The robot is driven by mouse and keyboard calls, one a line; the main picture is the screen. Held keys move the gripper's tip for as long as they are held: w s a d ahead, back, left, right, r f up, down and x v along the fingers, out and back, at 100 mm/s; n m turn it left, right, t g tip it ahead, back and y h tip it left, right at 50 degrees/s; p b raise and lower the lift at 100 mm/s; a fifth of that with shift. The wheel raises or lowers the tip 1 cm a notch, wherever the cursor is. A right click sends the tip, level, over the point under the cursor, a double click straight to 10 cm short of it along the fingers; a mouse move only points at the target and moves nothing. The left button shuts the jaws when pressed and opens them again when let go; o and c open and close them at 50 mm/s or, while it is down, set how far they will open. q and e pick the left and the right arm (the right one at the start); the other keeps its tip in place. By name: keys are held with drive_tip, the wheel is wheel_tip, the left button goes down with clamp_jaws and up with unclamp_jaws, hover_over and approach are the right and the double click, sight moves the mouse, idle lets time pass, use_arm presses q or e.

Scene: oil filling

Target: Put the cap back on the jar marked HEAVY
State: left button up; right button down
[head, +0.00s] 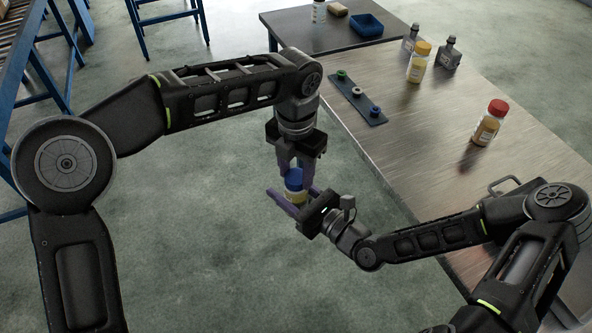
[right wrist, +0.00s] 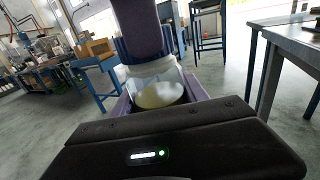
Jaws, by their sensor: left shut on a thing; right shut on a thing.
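A small jar (head: 293,195) with a yellowish band is held upright in the air, left of the table's edge. My right gripper (head: 291,203) is shut around its body. The jar also shows in the right wrist view (right wrist: 155,88), clear with pale contents, between the purple fingers. A blue cap (head: 294,174) is at the jar's mouth. My left gripper (head: 295,166) points down from above and is shut on the cap. In the right wrist view a left finger (right wrist: 137,25) hides much of the blue cap. Whether the cap is seated, and the jar's marking, cannot be told.
The table (head: 440,110) holds a red-capped jar (head: 489,124), a yellow-capped jar (head: 418,64) and two grey bottles (head: 448,54). A dark strip (head: 358,99) carries several ring-like parts. A blue bin (head: 366,25) stands on the back table. Open floor lies below the held jar.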

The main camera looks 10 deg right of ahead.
use_arm(q)
drive_tip(key=o, duration=1.3)
drive_tip(key=shift+r, duration=0.1)
drive_tip(key=shift+r, duration=2.2)
drive_tip(key=shift+c, duration=0.3)
